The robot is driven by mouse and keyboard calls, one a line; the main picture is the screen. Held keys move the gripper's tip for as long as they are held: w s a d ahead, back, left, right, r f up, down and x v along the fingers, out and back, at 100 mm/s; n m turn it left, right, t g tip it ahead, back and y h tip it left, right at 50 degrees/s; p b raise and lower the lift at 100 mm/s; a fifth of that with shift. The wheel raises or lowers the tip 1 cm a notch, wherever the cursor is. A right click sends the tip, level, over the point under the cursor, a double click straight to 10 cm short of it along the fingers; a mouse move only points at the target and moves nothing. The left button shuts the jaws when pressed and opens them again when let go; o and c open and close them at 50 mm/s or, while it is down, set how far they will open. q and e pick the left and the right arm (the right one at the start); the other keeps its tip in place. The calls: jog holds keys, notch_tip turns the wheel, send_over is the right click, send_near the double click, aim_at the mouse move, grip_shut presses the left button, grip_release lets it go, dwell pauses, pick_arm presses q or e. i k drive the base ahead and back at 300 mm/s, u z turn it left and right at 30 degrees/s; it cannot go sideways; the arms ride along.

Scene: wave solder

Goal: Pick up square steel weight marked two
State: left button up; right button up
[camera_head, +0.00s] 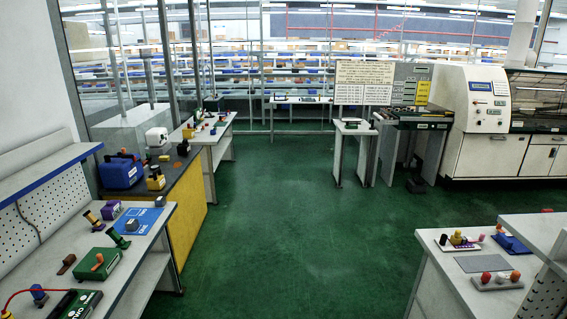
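Neither of my grippers shows in the head view.
The left bench (118,283) holds a green box (90,265) and a purple block. Behind it, a yellow-sided cabinet (186,222) carries a blue case (122,173). A right bench (435,290) holds small trays. Green floor (290,220) is clear between them. Machines stand at back right.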

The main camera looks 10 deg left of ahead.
aim_at(161, 201)
jog(key=u, duration=0.05)
jog(key=i, duration=1.95)
jog(key=u, duration=0.65)
jog(key=i, duration=1.95)
jog(key=u, duration=0.6)
